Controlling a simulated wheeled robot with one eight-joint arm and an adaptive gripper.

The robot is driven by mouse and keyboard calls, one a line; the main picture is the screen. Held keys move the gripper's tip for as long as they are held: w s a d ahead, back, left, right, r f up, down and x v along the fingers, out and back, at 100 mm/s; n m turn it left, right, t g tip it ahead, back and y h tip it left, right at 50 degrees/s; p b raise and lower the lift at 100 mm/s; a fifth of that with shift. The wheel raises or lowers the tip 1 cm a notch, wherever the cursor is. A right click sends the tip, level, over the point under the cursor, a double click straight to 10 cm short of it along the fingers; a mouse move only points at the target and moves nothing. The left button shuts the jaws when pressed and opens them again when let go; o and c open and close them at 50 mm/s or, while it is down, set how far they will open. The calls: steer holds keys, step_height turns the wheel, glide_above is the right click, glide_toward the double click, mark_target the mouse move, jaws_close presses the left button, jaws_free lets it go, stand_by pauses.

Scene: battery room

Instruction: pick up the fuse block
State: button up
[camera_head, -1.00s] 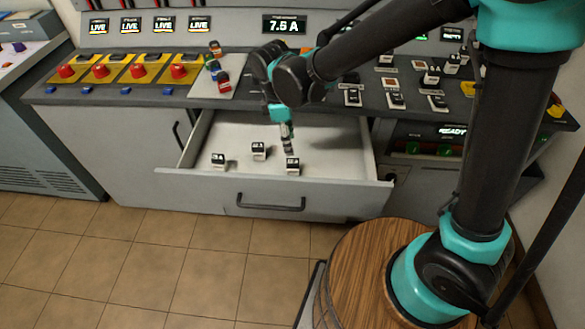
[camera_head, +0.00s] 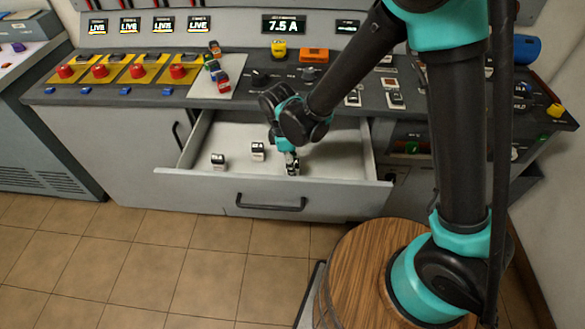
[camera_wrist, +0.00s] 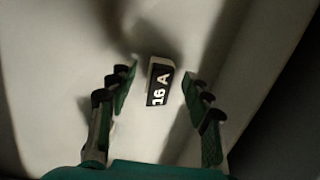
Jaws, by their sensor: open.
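A fuse block (camera_wrist: 160,82) with a white body and a black face marked "16 A" lies on the pale drawer floor in the wrist view. It sits between the spread fingers of my gripper (camera_wrist: 158,86), with gaps visible on both sides. In the head view my gripper (camera_head: 292,164) reaches down into the drawer, just behind its front, and mostly covers the block there. Two similar fuse blocks lie to its left, one near the drawer's middle (camera_head: 258,151) and one farther left (camera_head: 218,160). I cannot read their labels.
The open drawer (camera_head: 190,180) has a raised front with a dark handle (camera_head: 270,202), close to my gripper. The console top (camera_head: 130,97) above holds red buttons, coloured blocks (camera_head: 217,76) and a yellow block (camera_head: 279,48). The drawer's left floor is mostly clear.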

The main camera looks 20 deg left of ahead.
jaws_close()
stand_by(0.3)
steer(key=shift+r, duration=0.1)
